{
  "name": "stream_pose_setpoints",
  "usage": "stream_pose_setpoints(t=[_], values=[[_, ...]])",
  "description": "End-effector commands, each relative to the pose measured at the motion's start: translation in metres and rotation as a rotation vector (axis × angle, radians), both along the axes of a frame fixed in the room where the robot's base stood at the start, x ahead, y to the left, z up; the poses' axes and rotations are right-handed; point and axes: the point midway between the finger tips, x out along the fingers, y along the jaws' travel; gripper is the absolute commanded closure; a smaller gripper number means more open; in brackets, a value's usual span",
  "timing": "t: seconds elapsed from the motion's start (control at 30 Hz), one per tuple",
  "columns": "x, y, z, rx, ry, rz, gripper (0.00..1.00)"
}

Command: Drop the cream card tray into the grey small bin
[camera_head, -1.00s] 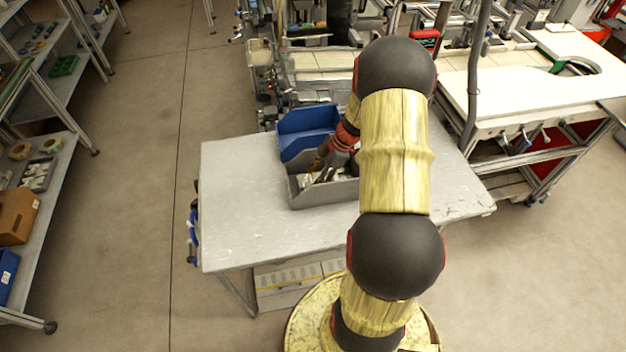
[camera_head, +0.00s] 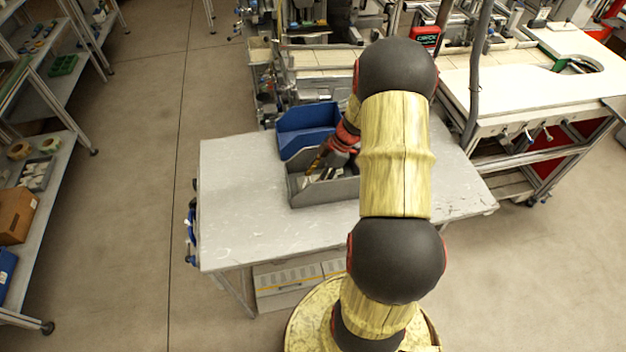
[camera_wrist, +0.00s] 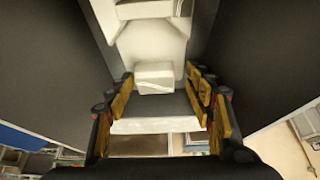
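The grey small bin (camera_head: 325,190) stands on the table, in front of a blue bin. My gripper (camera_head: 311,174) reaches down into it. In the wrist view the bin's dark wall (camera_wrist: 255,50) rises on both sides. The cream card tray (camera_wrist: 150,45) lies between these walls, beyond my fingertips, with a raised block on its near part. My gripper (camera_wrist: 163,98) has its fingers spread wide, with a visible gap and nothing clearly pinched. In the head view only small pale bits show in the bin, and my arm hides part of it.
The blue bin (camera_head: 307,122) stands right behind the grey bin. The left part of the table (camera_head: 240,200) is bare. Machines and a white workbench (camera_head: 520,90) stand behind and to the right. Shelves (camera_head: 50,200) line the left side.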

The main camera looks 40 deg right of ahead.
Motion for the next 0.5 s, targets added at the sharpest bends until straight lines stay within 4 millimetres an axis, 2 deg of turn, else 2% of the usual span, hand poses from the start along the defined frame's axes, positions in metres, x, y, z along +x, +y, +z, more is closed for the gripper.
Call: stream_pose_setpoints(t=[0.33,0.5], values=[[0.0001,-0.0001,0.0005,0.000,0.000,0.000,0.42],[0.0000,0.0000,0.0070,0.000,0.000,0.000,0.42]])
